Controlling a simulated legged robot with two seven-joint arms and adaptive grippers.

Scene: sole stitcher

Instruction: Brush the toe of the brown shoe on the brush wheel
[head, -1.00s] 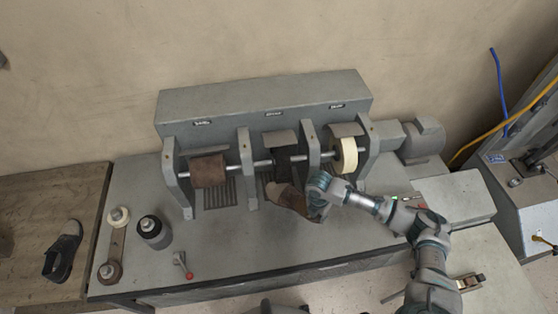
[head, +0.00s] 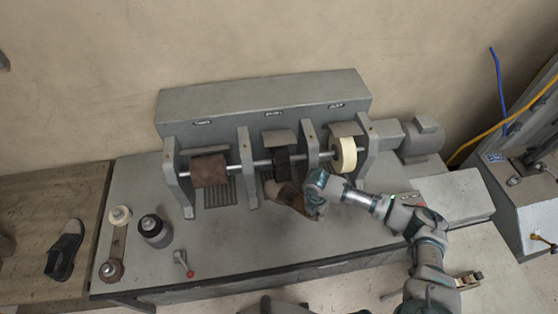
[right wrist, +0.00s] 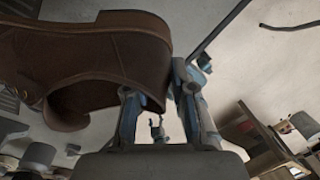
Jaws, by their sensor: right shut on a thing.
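The brown shoe (head: 287,195) is held by my right gripper (head: 312,204) in front of the machine's middle bay. Its toe end points left and back, just below the dark brush wheel (head: 281,162); I cannot tell whether they touch. In the right wrist view the shoe (right wrist: 90,55) fills the upper left, and the fingers of my right gripper (right wrist: 160,108) are at its rear end. The exact contact is partly hidden. My left gripper is not in view.
A brown drum (head: 209,170) and a cream wheel (head: 345,155) share the shaft, between grey upright plates. A red-knobbed lever (head: 184,263) and a black spool (head: 154,231) stand on the bench front left. A dark shoe (head: 64,250) lies on the wooden table.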

